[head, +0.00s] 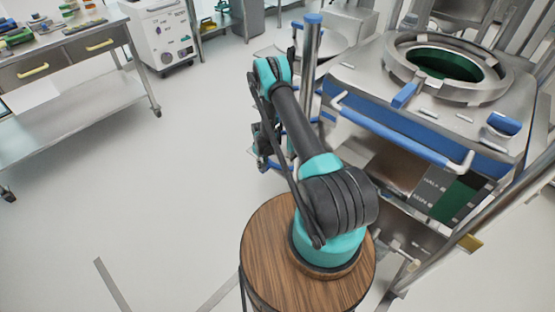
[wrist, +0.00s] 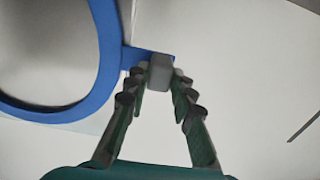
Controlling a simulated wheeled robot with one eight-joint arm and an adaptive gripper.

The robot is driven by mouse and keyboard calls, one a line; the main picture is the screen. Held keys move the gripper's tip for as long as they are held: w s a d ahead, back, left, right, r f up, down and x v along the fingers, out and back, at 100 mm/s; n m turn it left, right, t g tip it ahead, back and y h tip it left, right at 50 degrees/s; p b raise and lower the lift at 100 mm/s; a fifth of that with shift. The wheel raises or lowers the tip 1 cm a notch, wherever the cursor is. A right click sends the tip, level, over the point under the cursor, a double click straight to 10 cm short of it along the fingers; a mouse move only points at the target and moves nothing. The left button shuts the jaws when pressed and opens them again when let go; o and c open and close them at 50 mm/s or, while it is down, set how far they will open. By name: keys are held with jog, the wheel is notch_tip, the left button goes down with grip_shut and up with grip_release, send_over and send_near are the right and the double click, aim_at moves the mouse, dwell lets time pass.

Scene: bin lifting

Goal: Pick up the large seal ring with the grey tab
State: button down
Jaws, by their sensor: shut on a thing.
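The large seal ring (wrist: 110,55) is blue and fills the upper left of the wrist view, cut off by the frame edge. A short blue strip joins it to a small grey tab (wrist: 160,66). My gripper (wrist: 159,82) has its two dark fingers closed on this tab, and the ring extends out to the left of the fingers. In the head view my arm reaches toward a steel post, and the fingers and ring cannot be clearly made out behind the arm.
A steel vessel (head: 395,65) with a round green-lined opening and a blue-and-white rail (head: 395,130) stands right of my arm. A steel post (head: 311,60) rises close beside the arm. A workbench (head: 75,95) stands at the left. Open floor (head: 150,190) lies between.

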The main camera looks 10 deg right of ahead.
jog(key=shift+r, duration=0.1)
notch_tip(320, 180, up, 20)
dwell(0.7)
dwell(0.4)
jog(key=shift+r, duration=1.9)
dwell(0.4)
